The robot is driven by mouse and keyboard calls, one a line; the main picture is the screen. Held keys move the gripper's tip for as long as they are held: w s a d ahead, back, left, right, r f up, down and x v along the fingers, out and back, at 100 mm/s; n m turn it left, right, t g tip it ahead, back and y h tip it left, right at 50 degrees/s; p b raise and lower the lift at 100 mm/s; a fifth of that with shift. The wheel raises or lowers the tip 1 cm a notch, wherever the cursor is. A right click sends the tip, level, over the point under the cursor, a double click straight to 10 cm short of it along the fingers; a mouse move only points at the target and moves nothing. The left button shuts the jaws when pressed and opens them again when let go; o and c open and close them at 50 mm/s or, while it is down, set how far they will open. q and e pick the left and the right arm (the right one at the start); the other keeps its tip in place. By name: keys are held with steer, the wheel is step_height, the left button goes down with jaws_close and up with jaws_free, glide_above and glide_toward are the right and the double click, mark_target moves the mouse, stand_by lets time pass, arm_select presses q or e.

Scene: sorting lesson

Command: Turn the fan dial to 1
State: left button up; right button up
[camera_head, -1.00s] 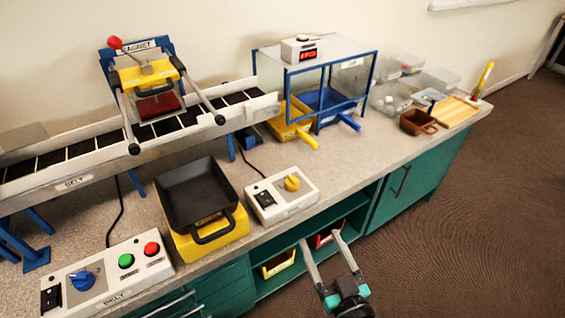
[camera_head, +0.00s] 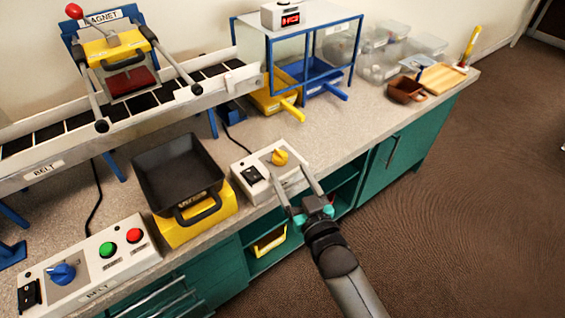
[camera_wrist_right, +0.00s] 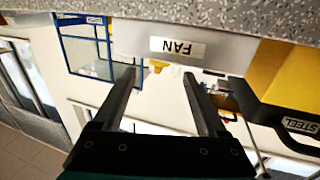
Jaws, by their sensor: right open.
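The fan box (camera_head: 270,170) is a small white control box with a yellow dial (camera_head: 279,157) and a black switch (camera_head: 251,174) on top. The numbers around the dial are too small to read. My right gripper (camera_head: 290,172) is open and empty at the front of the box, its fingers pointing toward it just short of the dial. In the right wrist view the FAN label (camera_wrist_right: 178,47) appears upside down ahead of the open fingers (camera_wrist_right: 159,74), with a bit of yellow, likely the dial (camera_wrist_right: 157,66), between them. My left gripper is not in view.
A black pan (camera_head: 178,172) on a yellow base (camera_head: 200,226) stands left of the fan box. The belt control box (camera_head: 90,268) is at the lower left. The conveyor (camera_head: 60,150) and a blue-framed case (camera_head: 300,50) stand behind. The bench right of the fan box is clear.

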mark_target(283, 161)
steer(key=b+x, duration=0.1)
steer(key=x, duration=0.2)
steer(key=shift+w, duration=0.15)
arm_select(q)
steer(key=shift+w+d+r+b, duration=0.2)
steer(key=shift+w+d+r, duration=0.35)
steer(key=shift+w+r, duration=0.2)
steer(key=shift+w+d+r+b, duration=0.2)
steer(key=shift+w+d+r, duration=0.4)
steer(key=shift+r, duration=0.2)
arm_select(e)
steer(key=shift+x, duration=1.2)
steer(key=shift+c, duration=0.3)
jaws_close()
